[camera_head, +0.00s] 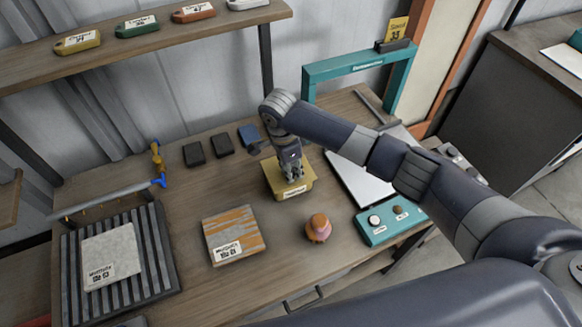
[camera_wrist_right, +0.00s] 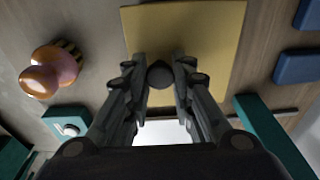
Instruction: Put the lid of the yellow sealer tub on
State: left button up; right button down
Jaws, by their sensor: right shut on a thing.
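The yellow sealer tub (camera_head: 296,192) stands in the middle of the bench, with a label on its front. Its square yellow lid (camera_head: 272,172) is over the tub's top and looks level; from here I cannot tell whether it is fully seated. My right gripper (camera_head: 291,176) points down at the lid's middle. In the right wrist view the lid (camera_wrist_right: 200,30) fills the upper middle, and the fingers are shut on its dark round knob (camera_wrist_right: 160,74). My left gripper is not in view.
An orange-streaked board (camera_head: 234,236) and a pink and orange object (camera_head: 318,229) lie in front of the tub. A slatted rack (camera_head: 150,250) is at left, a teal control box (camera_head: 391,222) at right. Dark blocks (camera_head: 223,145) and a teal frame (camera_head: 350,66) stand behind.

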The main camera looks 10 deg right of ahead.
jog(key=c, duration=1.3)
grip_release()
notch_tip(320, 180, up, 12)
jog(key=a, duration=0.1)
jog(key=shift+a, duration=0.25)
jog(key=shift+s+f, duration=0.15)
jog(key=shift+s, duration=0.05)
